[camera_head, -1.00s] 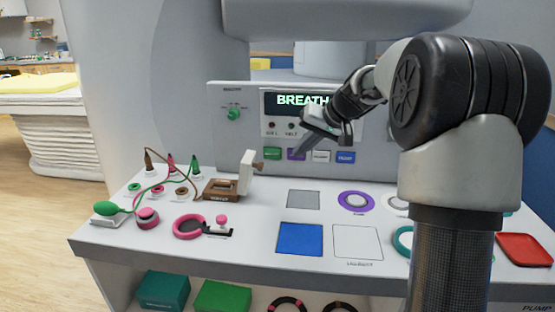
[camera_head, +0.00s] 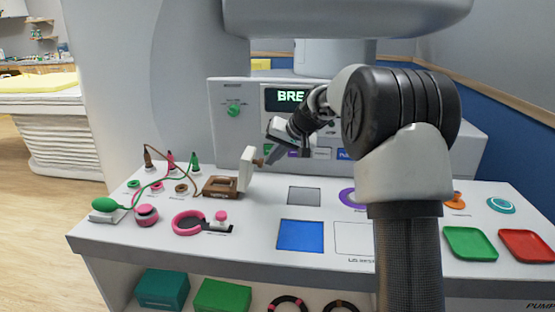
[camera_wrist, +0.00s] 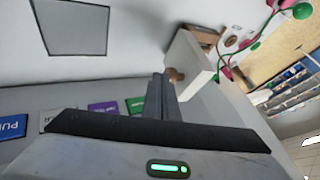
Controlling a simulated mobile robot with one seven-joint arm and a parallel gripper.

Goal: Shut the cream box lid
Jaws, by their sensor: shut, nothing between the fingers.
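The cream box lid (camera_head: 247,169) stands upright, open, at the right side of a brown box base (camera_head: 219,187) on the white counter. A brown knob (camera_head: 259,162) sticks out from the lid's right face. My gripper (camera_head: 268,159) is shut and empty, with its tips right beside the knob. In the wrist view the shut fingers (camera_wrist: 161,97) reach toward the knob (camera_wrist: 175,75) and the cream lid (camera_wrist: 190,65); I cannot tell if they touch. The box base (camera_wrist: 205,34) is partly hidden behind the lid there.
Left of the box are coloured plugs with wires, a green bulb (camera_head: 105,204) and a pink ring (camera_head: 187,223). A grey square (camera_head: 305,196) and a blue square (camera_head: 300,235) lie to the right. A console with buttons rises behind.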

